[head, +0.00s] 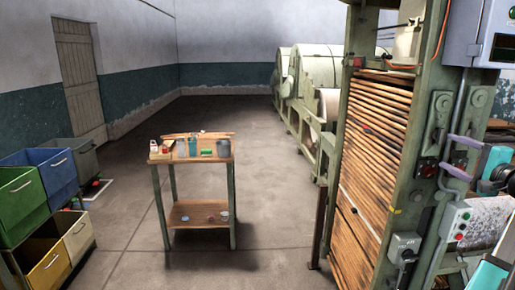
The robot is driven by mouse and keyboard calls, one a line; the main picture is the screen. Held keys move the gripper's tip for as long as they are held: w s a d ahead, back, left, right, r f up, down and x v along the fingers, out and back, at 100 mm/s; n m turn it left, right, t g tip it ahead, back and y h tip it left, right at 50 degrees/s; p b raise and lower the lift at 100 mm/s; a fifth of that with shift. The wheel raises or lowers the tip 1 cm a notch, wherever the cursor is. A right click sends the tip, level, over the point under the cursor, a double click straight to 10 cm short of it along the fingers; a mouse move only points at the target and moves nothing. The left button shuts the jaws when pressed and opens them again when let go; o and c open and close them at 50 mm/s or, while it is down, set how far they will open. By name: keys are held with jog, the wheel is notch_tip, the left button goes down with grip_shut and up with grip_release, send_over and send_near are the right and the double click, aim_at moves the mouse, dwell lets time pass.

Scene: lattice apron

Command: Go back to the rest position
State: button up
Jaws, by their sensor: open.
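My gripper (448,153) shows at the right edge of the head view. Its two pale fingers are spread apart and point left, with nothing between them. Its dark body and teal arm parts are partly cut off by the frame edge. In the picture the gripper lies in front of the green-framed machine (418,150). I cannot tell how far it is from the machine.
The machine with stacked wooden slats (375,165) and a control box (458,221) fills the right side. A small wooden table (195,155) with small items stands mid-floor. Coloured bins (52,172) are stacked at left. Bare floor (125,235) lies between bins and table.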

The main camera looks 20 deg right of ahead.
jog(key=w+a+f+n+g+y, duration=0.1)
jog(key=w+a+f+y, duration=0.3)
jog(key=w+a+f, duration=0.7)
jog(key=w+a+f+n+g+y, duration=0.1)
jog(key=w+a+f+y, duration=0.2)
jog(key=w+a+f, duration=0.75)
jog(key=w+a+f+n+g+y, duration=0.2)
jog(key=w+a+f+g, duration=0.15)
jog(key=a+f, duration=0.95)
jog(key=w+a+f+n+g+y, duration=0.2)
jog(key=w+a+f+g, duration=0.15)
jog(key=a+f, duration=0.95)
jog(key=s+a+f+n+g, duration=0.35)
jog(key=s+a+f, duration=0.55)
jog(key=a+f, duration=0.3)
jog(key=s+a+f+n+g, duration=0.3)
jog(key=s+a+f+g, duration=0.2)
jog(key=s+a+f, duration=0.75)
jog(key=s+d+f+n+g+h, duration=0.2)
jog(key=s+f+n+g+h, duration=0.15)
jog(key=s+f, duration=0.8)
jog(key=s+d+n+g+h, duration=0.2)
jog(key=s+d+n+h, duration=0.1)
jog(key=s+d+n, duration=0.2)
jog(key=s+d, duration=0.2)
jog(key=s, duration=0.1)
jog(key=shift+d+r, duration=0.2)
jog(key=shift+d, duration=0.1)
